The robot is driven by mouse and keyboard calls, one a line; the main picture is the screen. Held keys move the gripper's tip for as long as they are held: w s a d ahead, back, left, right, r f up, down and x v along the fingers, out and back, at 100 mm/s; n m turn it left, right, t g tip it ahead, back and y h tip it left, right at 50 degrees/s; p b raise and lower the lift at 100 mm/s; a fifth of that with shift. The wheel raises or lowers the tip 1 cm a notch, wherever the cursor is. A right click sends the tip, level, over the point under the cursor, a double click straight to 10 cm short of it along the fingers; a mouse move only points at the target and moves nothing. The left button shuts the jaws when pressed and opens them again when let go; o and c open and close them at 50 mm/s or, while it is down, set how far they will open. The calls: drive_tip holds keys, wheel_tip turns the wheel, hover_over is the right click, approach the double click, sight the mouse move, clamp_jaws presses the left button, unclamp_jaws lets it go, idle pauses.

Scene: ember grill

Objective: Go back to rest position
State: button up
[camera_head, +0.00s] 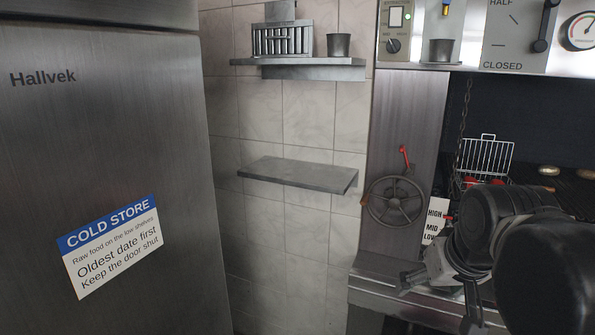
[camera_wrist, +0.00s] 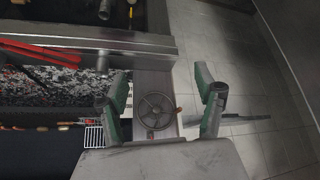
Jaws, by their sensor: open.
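My gripper (camera_wrist: 162,108) is open and empty in the wrist view, its two green-padded fingers apart. The handwheel (camera_wrist: 154,110) shows between and beyond the fingers. In the head view my gripper (camera_head: 440,290) is at the lower right, in front of the grill's front ledge, partly hidden by my own arm. The handwheel (camera_head: 394,200) with its red-handled crank is on the steel panel to the left of the gripper and apart from it.
The cold store door (camera_head: 110,120) fills the left. A bare lower shelf (camera_head: 300,174) and an upper shelf (camera_head: 300,63) with a rack (camera_head: 283,40) and metal cup (camera_head: 339,45) are on the tiled wall. A wire basket (camera_head: 485,156) hangs at the grill. Glowing coals (camera_wrist: 55,88) lie left in the wrist view.

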drive_tip(key=s+a+f+t+b, duration=0.1)
drive_tip(key=s+a+f, duration=0.1)
drive_tip(key=s+f, duration=0.5)
drive_tip(key=shift+a+f, duration=0.35)
drive_tip(key=shift+f, duration=0.1)
idle(0.4)
